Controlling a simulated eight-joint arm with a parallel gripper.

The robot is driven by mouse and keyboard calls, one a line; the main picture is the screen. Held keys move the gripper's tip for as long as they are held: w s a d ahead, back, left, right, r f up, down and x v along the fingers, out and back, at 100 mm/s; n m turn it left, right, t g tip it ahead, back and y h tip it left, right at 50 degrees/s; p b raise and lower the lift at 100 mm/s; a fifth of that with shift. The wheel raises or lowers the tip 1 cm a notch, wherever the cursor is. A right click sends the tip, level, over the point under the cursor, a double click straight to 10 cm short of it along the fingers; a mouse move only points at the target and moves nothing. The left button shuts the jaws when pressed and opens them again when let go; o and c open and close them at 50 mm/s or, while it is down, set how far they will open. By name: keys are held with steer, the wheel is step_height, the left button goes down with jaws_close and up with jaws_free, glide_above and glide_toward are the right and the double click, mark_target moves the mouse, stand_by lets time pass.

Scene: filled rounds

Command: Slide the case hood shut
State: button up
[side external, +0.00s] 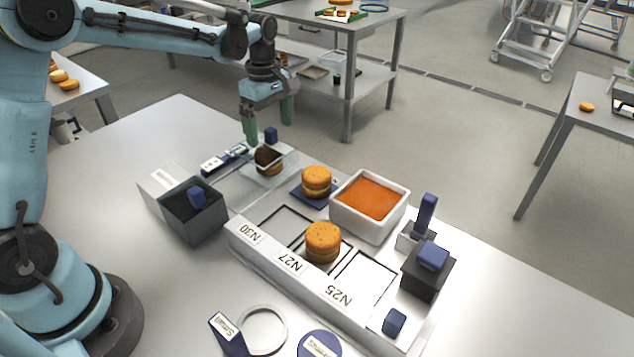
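A clear case (243,188) stands at the back left of the work area, with a browned filled round (268,161) seen through or beside its clear wall. A small blue knob (271,135) is at its far side. I cannot clearly tell the hood's edges or how far it is open. My gripper (270,132) hangs above the far end of the case. Its two green fingers are apart, with the blue knob showing between and just below their tips. I cannot tell whether they touch it.
A dark grey box (192,222) with a blue block stands left of the case. A white tray (265,256) labelled N30, N27 and N25 holds a round (323,242). Another round (316,181) sits on a blue pad. A white tub (347,217) of orange filling and blue-handled tools stand to the right.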

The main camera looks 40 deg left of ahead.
steer(key=shift+r, duration=2.1)
steer(key=shift+s, duration=0.1)
steer(key=shift+s+d+r, duration=0.15)
steer(key=shift+r, duration=0.1)
steer(key=s+d+m+t, duration=0.2)
steer(key=s+m+t, duration=0.1)
steer(key=s+m, duration=0.5)
steer(key=s+d+m+t, duration=0.3)
steer(key=s+m+t, duration=0.1)
steer(key=s+m, duration=0.4)
steer(key=shift+s+d+m, duration=0.35)
steer(key=shift+s+m, duration=0.05)
steer(key=shift+m, duration=0.6)
steer(key=shift+r, duration=0.1)
